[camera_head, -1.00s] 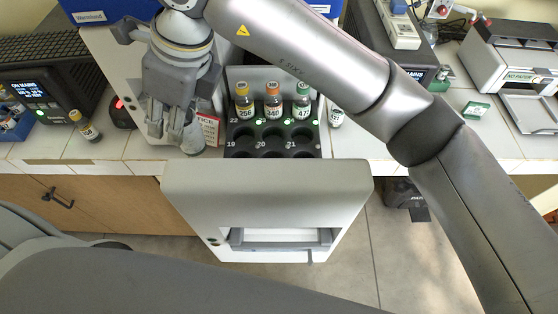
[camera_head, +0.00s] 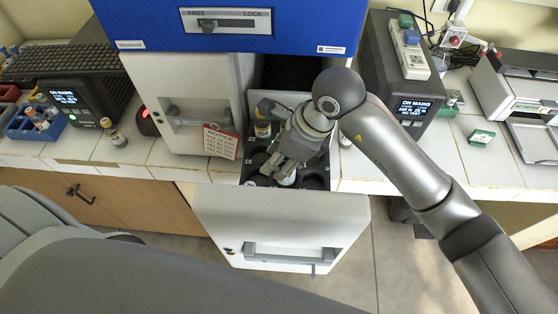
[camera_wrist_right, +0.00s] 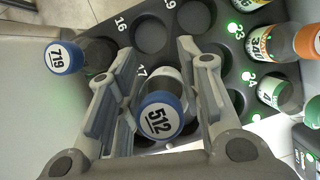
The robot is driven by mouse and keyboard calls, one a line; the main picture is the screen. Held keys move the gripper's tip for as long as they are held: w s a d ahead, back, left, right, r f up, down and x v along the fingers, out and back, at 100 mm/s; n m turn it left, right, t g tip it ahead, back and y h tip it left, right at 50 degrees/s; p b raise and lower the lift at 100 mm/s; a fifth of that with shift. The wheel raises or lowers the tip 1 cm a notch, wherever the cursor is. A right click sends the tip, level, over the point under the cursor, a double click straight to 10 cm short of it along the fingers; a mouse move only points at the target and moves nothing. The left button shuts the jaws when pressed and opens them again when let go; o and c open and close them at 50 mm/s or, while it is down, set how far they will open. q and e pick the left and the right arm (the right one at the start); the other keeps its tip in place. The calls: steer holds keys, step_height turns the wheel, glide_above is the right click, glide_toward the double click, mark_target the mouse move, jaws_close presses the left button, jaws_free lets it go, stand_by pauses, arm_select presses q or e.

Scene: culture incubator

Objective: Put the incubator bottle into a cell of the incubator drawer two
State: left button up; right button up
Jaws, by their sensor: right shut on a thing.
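The incubator drawer two (camera_head: 280,217) is pulled out below the blue-topped incubator, with a dark rack of numbered cells inside. My right gripper (camera_head: 287,172) is over the rack, pointing down, shut on the incubator bottle (camera_head: 287,181). In the right wrist view the bottle (camera_wrist_right: 160,118) has a blue cap marked 512 and sits between the fingers of the right gripper (camera_wrist_right: 160,85). It is beside the number 17, over or in a cell; its base is hidden, so I cannot tell how deep it is. My left gripper is not in view.
The wrist view shows a blue-capped bottle 719 (camera_wrist_right: 65,57), an orange-capped bottle (camera_wrist_right: 268,43) and a green-capped bottle (camera_wrist_right: 278,93) around the gripper. A notice card (camera_head: 220,141) hangs left of the open drawer.

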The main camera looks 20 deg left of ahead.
mark_target(279, 167)
step_height(279, 167, down, 2)
steer(key=shift+f+p, duration=0.25)
steer(key=shift+p, duration=0.65)
steer(key=shift+f, duration=0.2)
steer(key=shift+f+b, duration=0.2)
steer(key=shift+b, duration=0.1)
steer(key=o, duration=1)
steer(key=shift+o, duration=0.2)
steer(key=shift+d+r, duration=0.1)
steer(key=shift+r, duration=0.25)
steer(key=b+v, duration=0.3)
steer(key=v, duration=0.8)
steer(key=shift+d+r, duration=0.2)
steer(key=shift+r, duration=0.1)
